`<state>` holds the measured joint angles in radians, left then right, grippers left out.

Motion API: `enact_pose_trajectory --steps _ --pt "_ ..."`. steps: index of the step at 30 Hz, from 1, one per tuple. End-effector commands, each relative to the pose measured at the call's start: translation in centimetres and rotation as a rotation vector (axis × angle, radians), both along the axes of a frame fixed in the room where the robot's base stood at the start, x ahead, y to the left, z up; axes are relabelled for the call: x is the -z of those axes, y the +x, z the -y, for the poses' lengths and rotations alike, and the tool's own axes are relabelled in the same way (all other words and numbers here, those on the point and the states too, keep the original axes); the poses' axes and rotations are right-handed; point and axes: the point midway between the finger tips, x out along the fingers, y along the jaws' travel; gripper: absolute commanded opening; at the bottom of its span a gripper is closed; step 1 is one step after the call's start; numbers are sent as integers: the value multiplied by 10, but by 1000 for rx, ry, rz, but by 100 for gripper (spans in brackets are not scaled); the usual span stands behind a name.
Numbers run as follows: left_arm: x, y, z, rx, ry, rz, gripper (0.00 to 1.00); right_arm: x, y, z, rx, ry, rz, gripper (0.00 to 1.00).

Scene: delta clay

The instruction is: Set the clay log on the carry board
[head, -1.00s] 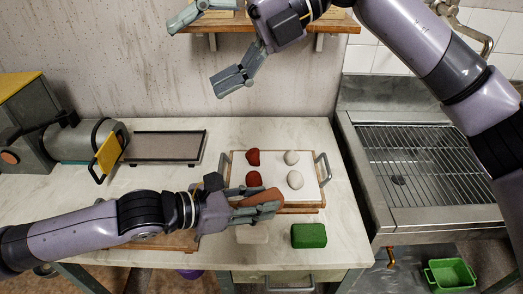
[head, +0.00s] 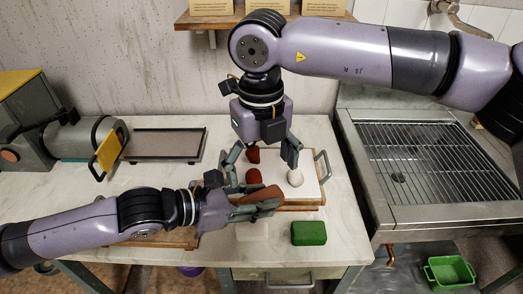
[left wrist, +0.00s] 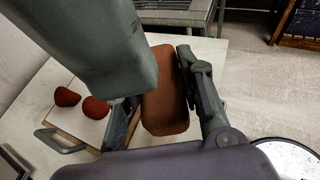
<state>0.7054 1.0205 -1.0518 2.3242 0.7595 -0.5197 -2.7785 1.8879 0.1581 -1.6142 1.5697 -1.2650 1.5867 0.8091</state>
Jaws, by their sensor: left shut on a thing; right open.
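The clay log (head: 258,195), a reddish-brown rounded block, is between the fingers of my left gripper (head: 266,205), which is shut on it. The log also shows in the left wrist view (left wrist: 165,105). In the head view it overlaps the front edge of the carry board (head: 311,188); I cannot tell whether it touches it. The board is white, wood-edged, with grey handles. Red lumps (head: 253,177) and a white ball (head: 296,178) lie on it. My right gripper (head: 263,158) is open and empty, fingers down over the board's back part; the rear white ball is hidden.
A green block (head: 309,233) and a pale block (head: 252,232) lie in front of the board. A dark tray (head: 165,146) and a yellow-plated machine (head: 108,150) stand left. A sink with a wire rack (head: 420,165) is right of the table.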

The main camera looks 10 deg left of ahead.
Motion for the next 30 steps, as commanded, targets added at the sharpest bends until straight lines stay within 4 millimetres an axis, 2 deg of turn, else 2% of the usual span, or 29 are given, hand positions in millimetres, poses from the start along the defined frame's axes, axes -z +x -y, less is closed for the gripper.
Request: enact_pose_trajectory --steps 6,12,18,26,30 --pt "-1 0 0 0 -2 2 0 43 0 1 1 -1 -4 84" --pt "-1 0 0 0 -2 2 0 70 0 0 0 1 -3 84" --pt "-1 0 0 0 -2 2 0 81 0 0 0 2 -3 84" --pt "-1 0 0 0 -2 2 0 82 0 0 0 2 -2 84" --pt "-1 0 0 0 -2 2 0 82 0 0 0 2 -2 75"
